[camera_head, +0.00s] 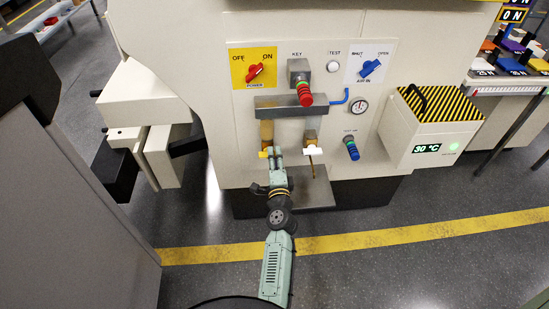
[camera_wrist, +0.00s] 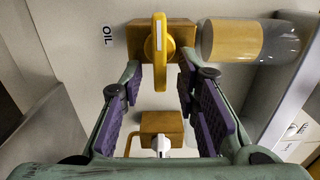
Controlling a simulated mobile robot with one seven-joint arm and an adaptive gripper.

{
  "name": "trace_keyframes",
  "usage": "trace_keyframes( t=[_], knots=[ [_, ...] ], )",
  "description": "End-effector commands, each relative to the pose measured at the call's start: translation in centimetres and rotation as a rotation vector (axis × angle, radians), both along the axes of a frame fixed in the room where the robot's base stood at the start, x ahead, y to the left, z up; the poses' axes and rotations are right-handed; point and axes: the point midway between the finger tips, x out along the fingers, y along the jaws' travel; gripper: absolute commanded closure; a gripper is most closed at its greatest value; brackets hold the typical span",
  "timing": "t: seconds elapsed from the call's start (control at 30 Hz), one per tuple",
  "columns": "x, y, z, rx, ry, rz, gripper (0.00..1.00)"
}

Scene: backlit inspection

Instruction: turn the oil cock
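The oil cock is a yellow lever (camera_wrist: 159,45) on a brass block (camera_wrist: 137,42), beside a label reading OIL (camera_wrist: 108,36). In the head view, the yellow lever (camera_head: 264,153) shows partly beside my gripper (camera_head: 275,151), low on the panel. In the wrist view, my gripper (camera_wrist: 159,80) is open, with purple-padded fingers. The lower end of the lever appears between the fingertips, with a visible gap on each side. I cannot tell how deep the fingers reach around it. A sight glass (camera_wrist: 230,40) with amber oil joins the block.
A second cock with a white lever (camera_wrist: 161,146) on a brass block is close by; it also shows in the head view (camera_head: 313,150). A striped-lid box (camera_head: 432,128) stands right.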

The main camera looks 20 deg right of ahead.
Motion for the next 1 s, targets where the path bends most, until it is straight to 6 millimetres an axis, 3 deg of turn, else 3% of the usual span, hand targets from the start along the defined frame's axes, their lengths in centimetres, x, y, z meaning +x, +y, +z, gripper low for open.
trace_keyframes(
  t=[0.17, 0.6, 1.0],
  knots=[
    [-0.4, 0.1, -0.1, 0.000, 0.001, 0.000, 0.71],
    [-6.6, 1.9, -0.1, 0.001, 0.002, 0.000, 0.71],
    [-7.2, 2.1, 0.0, 0.000, 0.000, 0.000, 0.71]
  ],
)
